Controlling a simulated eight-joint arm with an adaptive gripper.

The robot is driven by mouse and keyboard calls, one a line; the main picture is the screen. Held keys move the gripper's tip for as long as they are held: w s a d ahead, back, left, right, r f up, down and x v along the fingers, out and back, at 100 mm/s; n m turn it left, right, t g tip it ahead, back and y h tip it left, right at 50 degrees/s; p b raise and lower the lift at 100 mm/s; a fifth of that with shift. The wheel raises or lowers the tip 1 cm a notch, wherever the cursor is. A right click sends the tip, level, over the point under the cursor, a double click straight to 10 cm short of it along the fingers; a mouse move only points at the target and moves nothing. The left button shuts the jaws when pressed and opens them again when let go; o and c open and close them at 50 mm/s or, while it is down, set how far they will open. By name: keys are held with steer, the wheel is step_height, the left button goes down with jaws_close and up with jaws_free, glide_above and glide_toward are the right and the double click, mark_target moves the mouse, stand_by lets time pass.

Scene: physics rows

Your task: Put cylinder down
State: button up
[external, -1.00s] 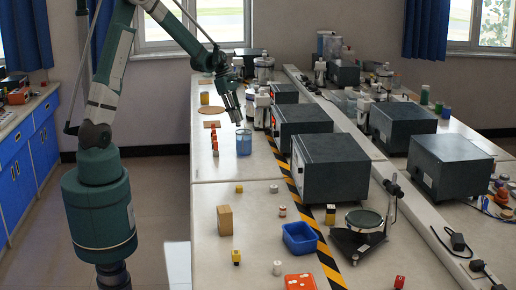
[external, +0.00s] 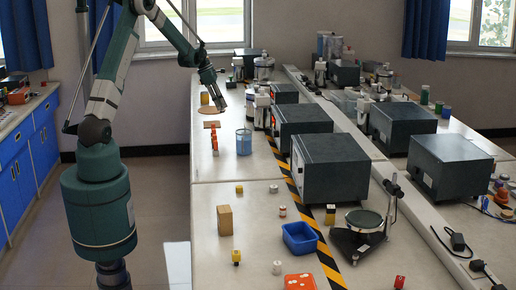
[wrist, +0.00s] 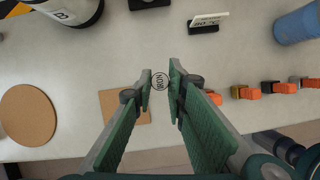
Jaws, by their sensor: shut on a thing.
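The small cylinder (wrist: 160,81), with a pale, marked round top, sits between the fingertips of my gripper (wrist: 160,84) in the wrist view. My gripper is shut on it. In the external view my gripper (external: 222,108) is over the far part of the near bench, beside the round cork mat (external: 206,111). The cylinder is too small to make out there. In the wrist view the square cork mat (wrist: 131,115) lies partly behind the left finger, and the round mat (wrist: 30,115) lies farther left. I cannot tell the cylinder's height above the bench.
A row of orange-and-dark pieces (wrist: 285,88) lies right of my gripper. A blue beaker (external: 244,143) stands near it. A white-and-black container (wrist: 70,8) and a small sign (wrist: 208,22) stand at the wrist view's top.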

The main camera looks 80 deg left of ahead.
steer(key=shift+s+a, duration=0.1)
steer(key=shift+a, duration=0.1)
steer(key=shift+f+b, duration=0.35)
steer(key=shift+f, duration=2.85)
steer(key=shift+f, duration=1.85)
steer(key=shift+f+b, duration=0.1)
steer(key=shift+b, duration=0.25)
steer(key=o, duration=0.9)
steer(key=shift+o, duration=0.2)
